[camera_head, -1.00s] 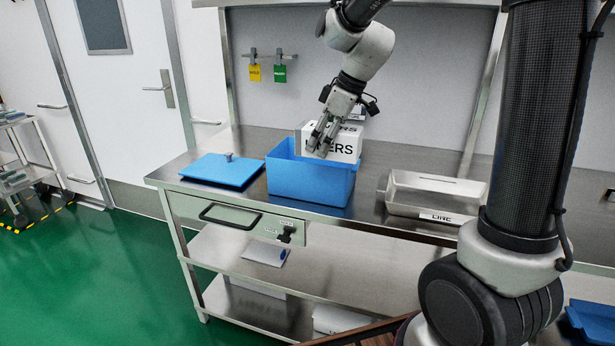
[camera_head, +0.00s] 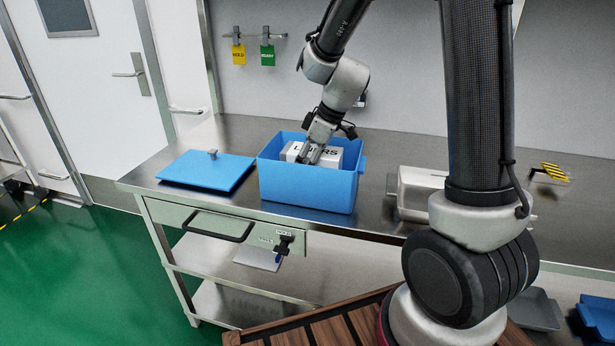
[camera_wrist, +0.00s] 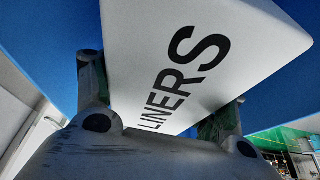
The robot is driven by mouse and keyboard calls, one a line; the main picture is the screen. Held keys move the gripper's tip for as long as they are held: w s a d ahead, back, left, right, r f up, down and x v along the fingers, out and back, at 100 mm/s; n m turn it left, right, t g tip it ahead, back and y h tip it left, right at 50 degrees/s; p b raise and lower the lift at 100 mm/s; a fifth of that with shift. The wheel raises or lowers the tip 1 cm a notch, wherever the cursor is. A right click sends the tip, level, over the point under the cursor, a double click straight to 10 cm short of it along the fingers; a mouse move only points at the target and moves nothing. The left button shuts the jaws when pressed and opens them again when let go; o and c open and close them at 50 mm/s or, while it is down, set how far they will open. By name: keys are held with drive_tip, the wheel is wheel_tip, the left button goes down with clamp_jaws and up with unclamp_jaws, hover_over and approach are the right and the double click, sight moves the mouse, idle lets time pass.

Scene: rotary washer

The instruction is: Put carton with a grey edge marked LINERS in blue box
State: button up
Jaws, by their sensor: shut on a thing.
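The white carton marked LINERS (camera_head: 330,156) is inside the blue box (camera_head: 306,190), its top part showing above or near the rim and its lower part hidden by the front wall. A grey edge shows at its left end in the head view. My gripper (camera_head: 311,155) reaches down into the open box and is shut on the carton. In the wrist view the carton (camera_wrist: 200,50) lies between the two fingers, its lettering facing the camera, with blue walls on both sides. Whether the carton touches the box floor is hidden.
A blue lid (camera_head: 207,170) with a small knob lies on the steel bench left of the box. A metal tray (camera_head: 415,190) stands to the right, partly behind my arm. A drawer (camera_head: 222,224) is below. Yellow and green tags hang on the wall.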

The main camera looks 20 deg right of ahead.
sight(324, 151)
drive_tip(key=shift+f, duration=2.2)
drive_tip(key=o, duration=1.3)
drive_tip(key=shift+c, duration=0.2)
drive_tip(key=v, duration=1.1)
drive_tip(key=shift+s+r, duration=0.1)
drive_tip(key=shift+s+d+r, duration=0.25)
drive_tip(key=shift+s+r, duration=0.05)
drive_tip(key=shift+r, duration=0.25)
drive_tip(key=s+d+r+m+h, duration=0.1)
drive_tip(key=s+d+r+m, duration=0.1)
drive_tip(key=s, duration=0.5)
drive_tip(key=s+d+r+m+t+h, duration=0.1)
drive_tip(key=s+d+r+m, duration=0.2)
drive_tip(key=s, duration=0.4)
drive_tip(key=s+d+r+m+h, duration=0.1)
drive_tip(key=s+d+r+m, duration=0.2)
drive_tip(key=s+m, duration=0.3)
drive_tip(key=shift+s+d+t+h, duration=0.35)
drive_tip(key=shift+s+d, duration=0.5)
drive_tip(key=shift+s, duration=0.3)
